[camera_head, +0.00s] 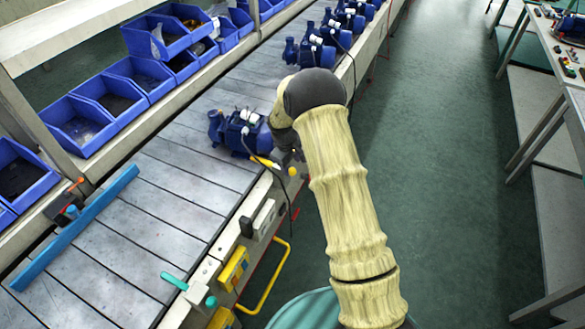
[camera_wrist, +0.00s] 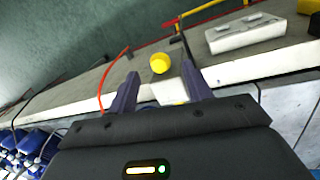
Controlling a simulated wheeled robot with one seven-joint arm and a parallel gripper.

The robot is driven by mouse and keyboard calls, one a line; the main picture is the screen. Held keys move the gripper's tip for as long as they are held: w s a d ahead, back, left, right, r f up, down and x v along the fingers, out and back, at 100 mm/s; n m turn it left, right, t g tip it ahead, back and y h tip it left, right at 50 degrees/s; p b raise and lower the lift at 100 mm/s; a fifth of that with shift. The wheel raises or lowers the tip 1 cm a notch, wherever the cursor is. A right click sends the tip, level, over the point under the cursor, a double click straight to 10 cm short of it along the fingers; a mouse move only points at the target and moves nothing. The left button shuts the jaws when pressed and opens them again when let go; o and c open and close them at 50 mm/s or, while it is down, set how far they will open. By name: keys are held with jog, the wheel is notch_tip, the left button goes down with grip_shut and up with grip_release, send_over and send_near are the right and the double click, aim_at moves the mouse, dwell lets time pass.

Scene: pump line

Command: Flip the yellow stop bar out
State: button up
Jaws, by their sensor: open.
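The yellow stop bar (camera_head: 262,160) shows as a short yellow strip at the conveyor's right edge, beside the nearest blue pump (camera_head: 240,132). A round yellow knob (camera_head: 292,171) sits at the edge just right of it. My gripper (camera_head: 290,158) is over this edge, partly hidden by my arm. In the wrist view my gripper (camera_wrist: 160,86) is open and empty, its two dark fingers apart. The yellow knob (camera_wrist: 160,63) appears between and beyond the fingertips. A yellow patch (camera_wrist: 170,91), perhaps part of the bar, shows lower between the fingers. I cannot tell whether the fingers touch it.
More blue pumps (camera_head: 315,50) stand farther along. Boxes, a teal handle (camera_head: 174,281) and a yellow loop rail (camera_head: 272,285) line the near edge. Blue bins (camera_head: 78,122) stand left. The green floor (camera_head: 430,130) right is clear.

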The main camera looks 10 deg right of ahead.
aim_at(293, 169)
jog(key=f, duration=0.4)
jog(key=shift+w+d, duration=0.25)
jog(key=shift+w, duration=0.05)
jog(key=shift+d, duration=0.1)
grip_shut()
